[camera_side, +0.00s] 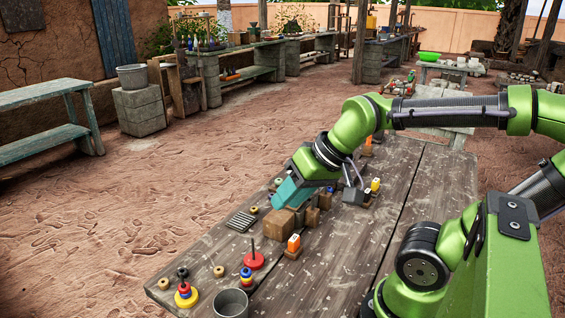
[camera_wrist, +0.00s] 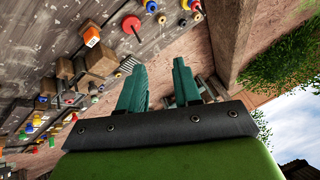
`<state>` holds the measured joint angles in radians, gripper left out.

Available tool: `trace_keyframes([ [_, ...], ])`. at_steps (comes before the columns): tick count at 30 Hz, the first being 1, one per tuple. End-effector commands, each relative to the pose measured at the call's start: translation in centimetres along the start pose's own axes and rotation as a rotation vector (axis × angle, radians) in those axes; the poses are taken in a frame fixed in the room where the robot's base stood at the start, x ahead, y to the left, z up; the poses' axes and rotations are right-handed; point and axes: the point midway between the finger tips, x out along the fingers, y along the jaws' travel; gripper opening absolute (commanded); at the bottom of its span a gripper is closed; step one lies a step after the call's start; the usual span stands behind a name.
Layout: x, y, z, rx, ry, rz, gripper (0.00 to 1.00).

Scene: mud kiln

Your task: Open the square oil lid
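My gripper (camera_side: 288,193) is low over the left part of the wooden table, just above and beside brown wooden blocks (camera_side: 279,223). In the wrist view its two teal fingers (camera_wrist: 160,68) stand apart with nothing between them. I cannot pick out the square oil lid for certain. A small grey boxy piece (camera_side: 353,195) sits to the right of my gripper in the side view and may be it. Whether it has a lid, or is open or shut, is too small to tell.
A black-slotted rack (camera_side: 241,221) lies by the table's left edge. Ring stackers (camera_side: 185,292), a red-based peg (camera_side: 254,260), a grey bucket (camera_side: 231,303) and an orange-and-white piece (camera_side: 293,245) stand nearer the front. The table's front middle (camera_side: 340,262) is clear.

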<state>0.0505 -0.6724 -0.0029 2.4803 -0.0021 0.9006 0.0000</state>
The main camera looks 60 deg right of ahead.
Motion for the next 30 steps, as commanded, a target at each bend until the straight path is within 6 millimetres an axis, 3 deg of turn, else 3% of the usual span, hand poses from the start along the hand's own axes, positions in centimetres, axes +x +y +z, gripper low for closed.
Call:
trace_keyframes([
  [1,0.5,0.7,-1.4,0.031,-0.014,0.031,0.41],
  [3,1.1,1.7,-3.7,0.070,-0.043,0.080,0.52],
  [8,2.3,5.3,-9.7,0.148,-0.138,0.201,0.52],
  [12,3.3,9.7,-14.4,0.207,-0.237,0.301,0.52],
  [18,3.7,15.4,-19.2,0.267,-0.361,0.409,0.52],
  [23,2.2,15.8,-21.0,0.261,-0.395,0.432,0.52],
  [30,3.2,15.9,-19.8,0.252,-0.428,0.424,0.52],
])
